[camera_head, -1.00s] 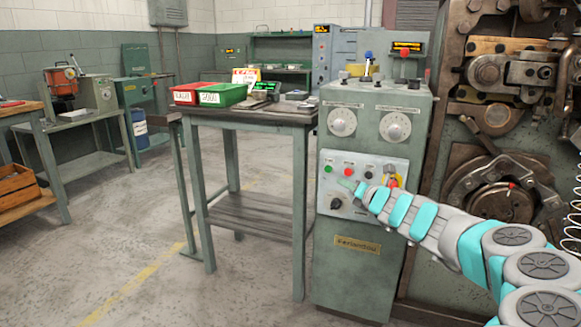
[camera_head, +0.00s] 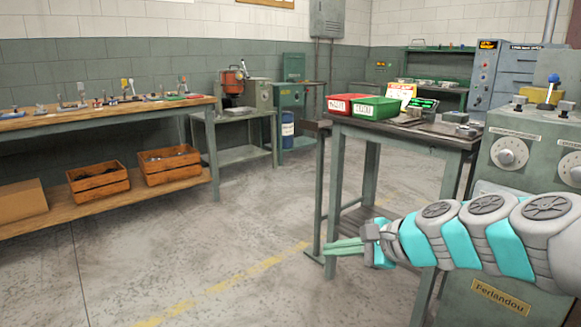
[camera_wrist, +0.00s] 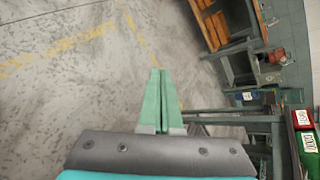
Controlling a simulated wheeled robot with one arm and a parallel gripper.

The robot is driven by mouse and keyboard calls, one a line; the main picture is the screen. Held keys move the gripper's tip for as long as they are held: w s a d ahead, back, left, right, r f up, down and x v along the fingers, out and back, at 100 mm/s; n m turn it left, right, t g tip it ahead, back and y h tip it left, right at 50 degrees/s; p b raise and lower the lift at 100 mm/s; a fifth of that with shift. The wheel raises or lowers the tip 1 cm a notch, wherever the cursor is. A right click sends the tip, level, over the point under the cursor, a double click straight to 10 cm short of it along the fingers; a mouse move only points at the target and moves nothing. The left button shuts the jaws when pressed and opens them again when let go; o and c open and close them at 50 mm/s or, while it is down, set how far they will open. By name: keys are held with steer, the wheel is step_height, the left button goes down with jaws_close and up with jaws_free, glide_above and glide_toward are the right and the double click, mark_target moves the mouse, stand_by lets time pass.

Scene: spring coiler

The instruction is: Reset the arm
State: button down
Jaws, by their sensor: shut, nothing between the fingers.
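My arm reaches in from the right edge of the head view and points left. My gripper (camera_head: 345,248) is in front of the legs of the small dark-topped table, above the concrete floor. Its green fingers lie together and hold nothing. In the wrist view my gripper (camera_wrist: 160,75) shows the two fingers side by side, shut, over bare floor. The green control cabinet (camera_head: 511,163) stands at the right of the head view, partly hidden by my arm.
The small table (camera_head: 403,133) bears a red bin (camera_head: 349,104) and a green bin (camera_head: 377,107). A long workbench (camera_head: 100,112) with wooden crates (camera_head: 98,184) on its shelf stands at the left. The floor (camera_head: 230,240) between is clear, with a yellow line.

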steer(key=s+a+f+n+g+h, duration=0.1)
steer(key=s+a+f+n+g, duration=0.15)
steer(key=s, duration=0.25)
steer(key=s+a+f+n+g+h, duration=0.1)
steer(key=s+a+f+n, duration=0.1)
steer(key=s+f+n, duration=0.25)
steer(key=s+d+f+n+g+h, duration=0.2)
steer(key=s+d+n, duration=0.1)
steer(key=s, duration=0.4)
steer(key=s+d+f+n+g+h, duration=0.2)
steer(key=s+d+f+n, duration=0.1)
steer(key=s, duration=0.4)
steer(key=s+d+f+n+g+h, duration=0.2)
steer(key=s+d+f+n+h, duration=0.1)
steer(key=s, duration=0.4)
steer(key=shift+s+d, duration=0.25)
steer(key=shift+d, duration=0.6)
